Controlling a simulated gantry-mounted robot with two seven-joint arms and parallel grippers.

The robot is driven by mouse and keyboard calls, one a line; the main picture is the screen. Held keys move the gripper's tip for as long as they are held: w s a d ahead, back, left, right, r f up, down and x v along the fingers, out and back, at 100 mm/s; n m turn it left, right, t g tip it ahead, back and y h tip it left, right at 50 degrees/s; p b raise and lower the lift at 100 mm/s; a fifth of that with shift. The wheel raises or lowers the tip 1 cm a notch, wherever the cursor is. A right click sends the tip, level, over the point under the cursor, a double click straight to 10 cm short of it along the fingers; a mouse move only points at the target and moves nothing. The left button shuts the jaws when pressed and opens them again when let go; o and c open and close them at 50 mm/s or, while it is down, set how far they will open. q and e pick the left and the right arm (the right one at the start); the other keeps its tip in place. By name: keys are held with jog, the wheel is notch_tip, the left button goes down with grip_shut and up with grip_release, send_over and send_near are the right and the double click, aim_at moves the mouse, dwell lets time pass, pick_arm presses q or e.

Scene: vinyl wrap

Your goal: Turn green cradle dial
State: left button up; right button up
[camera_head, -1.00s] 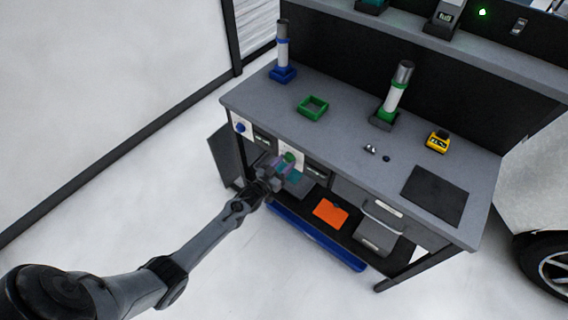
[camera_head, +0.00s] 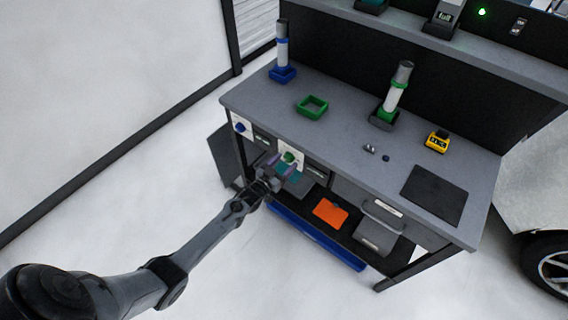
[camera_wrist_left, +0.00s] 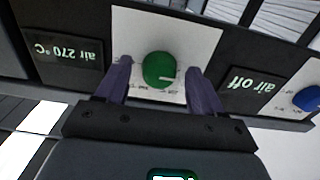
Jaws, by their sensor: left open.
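The green dial (camera_wrist_left: 160,70) sits on a white plate (camera_wrist_left: 195,30) on the front of the bench. It is round with a pale pointer mark. In the head view the dial (camera_head: 288,157) is on the bench's front edge, left of the drawer. My left gripper (camera_head: 280,166) is in front of it. In the left wrist view the open fingers (camera_wrist_left: 160,82) stand either side of the dial, with gaps between. My right gripper is not in view.
A blue dial (camera_wrist_left: 308,98) is beside the "air off" display (camera_wrist_left: 247,85). On the bench top (camera_head: 330,145) are a green square frame (camera_head: 312,107), a tube in a green-collared cradle (camera_head: 393,95) and a yellow device (camera_head: 437,141). An orange sheet (camera_head: 330,212) lies on the shelf below.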

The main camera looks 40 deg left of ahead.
pick_arm(q)
jog(key=s+p, duration=0.2)
jog(key=s, duration=0.8)
jog(key=shift+s+d, duration=0.2)
jog(key=shift+s, duration=0.15)
